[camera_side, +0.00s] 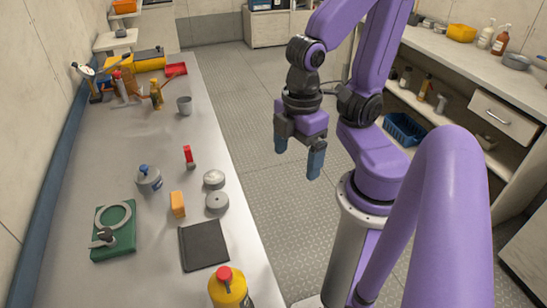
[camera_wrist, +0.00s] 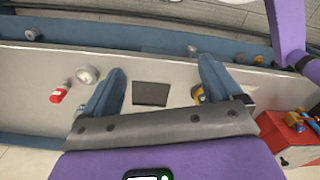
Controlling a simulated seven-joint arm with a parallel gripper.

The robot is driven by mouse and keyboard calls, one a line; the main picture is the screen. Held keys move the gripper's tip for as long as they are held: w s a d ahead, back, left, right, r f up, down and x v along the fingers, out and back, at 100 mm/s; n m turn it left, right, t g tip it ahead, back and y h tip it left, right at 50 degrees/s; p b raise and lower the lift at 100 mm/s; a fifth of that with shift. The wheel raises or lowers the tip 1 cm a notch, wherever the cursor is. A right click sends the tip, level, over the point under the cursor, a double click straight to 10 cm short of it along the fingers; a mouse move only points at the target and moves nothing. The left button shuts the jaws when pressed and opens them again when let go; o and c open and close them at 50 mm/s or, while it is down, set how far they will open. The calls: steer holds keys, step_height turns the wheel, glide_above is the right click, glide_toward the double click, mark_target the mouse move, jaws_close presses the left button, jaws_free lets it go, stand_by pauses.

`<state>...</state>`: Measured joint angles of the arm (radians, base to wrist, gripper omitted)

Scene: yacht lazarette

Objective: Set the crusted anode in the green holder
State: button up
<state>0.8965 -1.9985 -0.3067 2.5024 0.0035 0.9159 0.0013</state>
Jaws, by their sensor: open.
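The green holder (camera_side: 125,249) lies at the front left of the bench in the side view, with a pale ring and a small grey knobbed part on it. Two round grey metal discs stand near the bench's right edge, a farther disc (camera_side: 214,179) and a nearer disc (camera_side: 217,202). I cannot tell which is the crusted anode. The wrist view shows one pale round disc (camera_wrist: 88,75) left of my fingers. My gripper (camera_side: 298,155) is open and empty, raised over the floor right of the bench; its blue fingers also show in the wrist view (camera_wrist: 162,66).
A dark mat (camera_side: 204,244), orange block (camera_side: 178,204), grey-blue canister (camera_side: 149,179), red-handled item (camera_side: 189,156) and yellow bottle (camera_side: 229,289) stand around the discs. A grey cup (camera_side: 184,105) and tools are farther back. The middle of the bench (camera_side: 150,130) is mostly clear.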

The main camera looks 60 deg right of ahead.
steer(key=shift+w, duration=0.15)
steer(key=n+h, duration=0.2)
steer(key=n, duration=0.4)
glide_above(214, 177)
steer(key=a, duration=0.3)
steer(key=d+f, duration=0.1)
steer(key=f, duration=0.4)
steer(key=d+f, duration=0.1)
steer(key=f, duration=0.5)
steer(key=d+f, duration=0.1)
steer(key=f, duration=0.5)
steer(key=shift+w+f, duration=0.1)
steer(key=shift+f, duration=0.05)
